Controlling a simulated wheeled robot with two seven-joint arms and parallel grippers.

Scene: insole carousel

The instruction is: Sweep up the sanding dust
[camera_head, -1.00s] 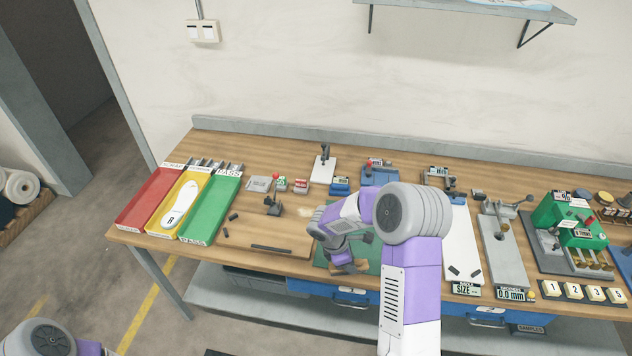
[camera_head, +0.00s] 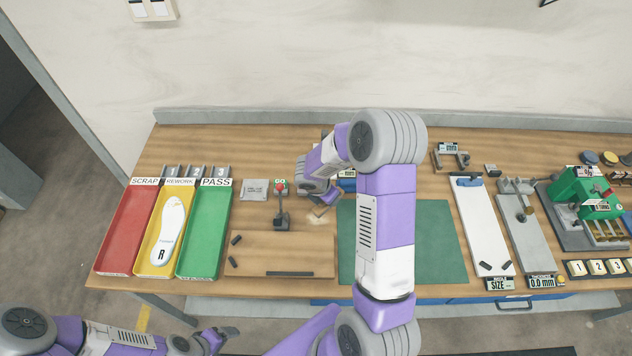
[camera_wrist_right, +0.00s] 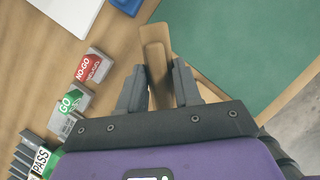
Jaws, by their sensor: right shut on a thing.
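My right gripper (camera_wrist_right: 158,90) is shut on a wooden brush-like tool (camera_wrist_right: 154,45), whose pale flat end points away from the palm in the wrist view. In the head view the right gripper (camera_head: 322,193) is low over the bench, left of the green mat, and partly hidden by its own wrist. A pale dusty patch (camera_head: 316,219) lies on the wood just below it, near the board's upper right corner. My left gripper (camera_head: 216,338) is low at the bottom left, off the bench; its jaws are too small to read.
Red (camera_head: 127,230), yellow (camera_head: 150,262) and green (camera_head: 203,235) trays stand at the left; an insole (camera_head: 168,230) lies in the yellow one. The green mat (camera_head: 435,240) is clear. Fixtures crowd the right.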

